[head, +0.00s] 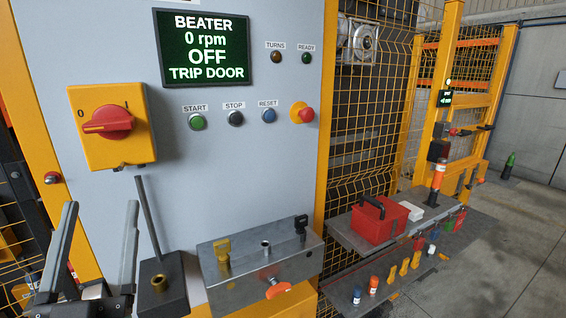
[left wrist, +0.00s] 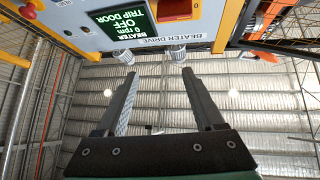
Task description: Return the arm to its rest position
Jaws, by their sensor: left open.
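My left gripper (head: 101,206) is at the lower left of the head view, in front of the grey control panel (head: 230,160). Its two fingers stand apart with nothing between them. The left wrist view also shows the open, empty fingers (left wrist: 159,76), pointing up toward the panel and the roof. My right gripper is in neither view. The beater display (head: 205,48) reads 0 rpm, OFF, TRIP DOOR. The display shows upside down in the wrist view (left wrist: 125,18).
Right of the gripper are a dark block with an upright rod (head: 152,230) and a steel key box (head: 235,262). A red switch on a yellow box (head: 110,122) is above. A red toolbox (head: 380,222) sits on a shelf at right. Yellow mesh fencing (head: 370,130) stands behind.

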